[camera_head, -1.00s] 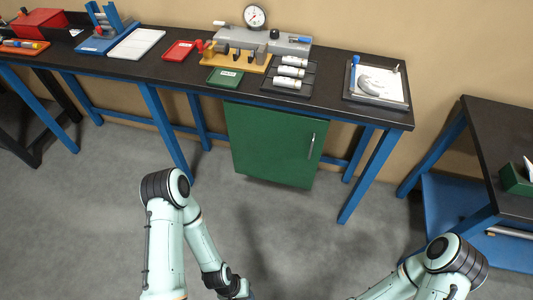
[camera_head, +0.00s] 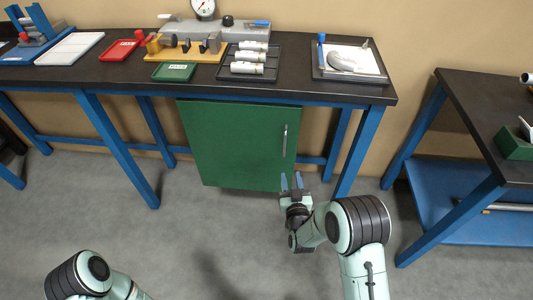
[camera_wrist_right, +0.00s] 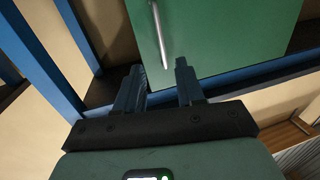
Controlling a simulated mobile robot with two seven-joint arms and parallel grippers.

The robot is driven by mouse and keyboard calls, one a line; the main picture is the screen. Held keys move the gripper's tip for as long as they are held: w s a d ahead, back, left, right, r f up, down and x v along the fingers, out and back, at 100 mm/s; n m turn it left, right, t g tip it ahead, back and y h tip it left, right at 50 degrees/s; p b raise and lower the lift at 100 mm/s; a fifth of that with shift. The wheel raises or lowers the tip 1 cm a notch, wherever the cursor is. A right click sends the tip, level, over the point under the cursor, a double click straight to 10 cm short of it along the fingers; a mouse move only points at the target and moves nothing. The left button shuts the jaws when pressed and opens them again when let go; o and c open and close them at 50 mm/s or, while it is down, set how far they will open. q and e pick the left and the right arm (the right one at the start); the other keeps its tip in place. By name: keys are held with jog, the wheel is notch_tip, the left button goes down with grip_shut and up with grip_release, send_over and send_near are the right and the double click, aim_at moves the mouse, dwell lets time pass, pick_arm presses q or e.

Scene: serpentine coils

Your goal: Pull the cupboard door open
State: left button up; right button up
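The green cupboard door (camera_head: 235,145) hangs under the workbench and looks closed. Its upright metal handle (camera_head: 284,141) is near the door's right edge. My right gripper (camera_head: 291,181) is open and empty, below the handle in the head view. In the right wrist view the two fingers (camera_wrist_right: 160,82) stand apart, with the handle (camera_wrist_right: 160,34) ahead of them and between their lines, not touched. The green door (camera_wrist_right: 215,35) fills the upper part of that view. My left arm (camera_head: 90,278) shows at the lower left; its gripper is out of the picture.
The black workbench (camera_head: 130,83) has blue legs, one (camera_head: 358,150) right of the door. On top are a gauge fixture, a black rack (camera_head: 222,72) with white cylinders and a tray (camera_head: 318,72). A second table (camera_head: 480,110) stands at right. The floor before the door is clear.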

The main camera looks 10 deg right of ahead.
aim_at(285, 146)
jog(key=w, duration=0.4)
jog(key=w+b, duration=0.1)
jog(key=w, duration=0.3)
jog(key=w+d, duration=0.1)
jog(key=w, duration=0.2)
jog(key=shift+w+r+b, duration=0.3)
jog(key=shift+w+r, duration=0.05)
jog(key=shift+w, duration=0.05)
pick_arm(q)
jog(key=shift+t, duration=0.5)
jog(key=shift+w+a+f, duration=0.4)
jog(key=shift+w+f, duration=0.2)
jog(key=shift+w, duration=0.2)
jog(key=shift+w+a+f, duration=0.35)
jog(key=shift+w+f, duration=0.25)
jog(key=shift+w, duration=0.2)
pick_arm(e)
jog(key=shift+w, duration=0.85)
grip_shut()
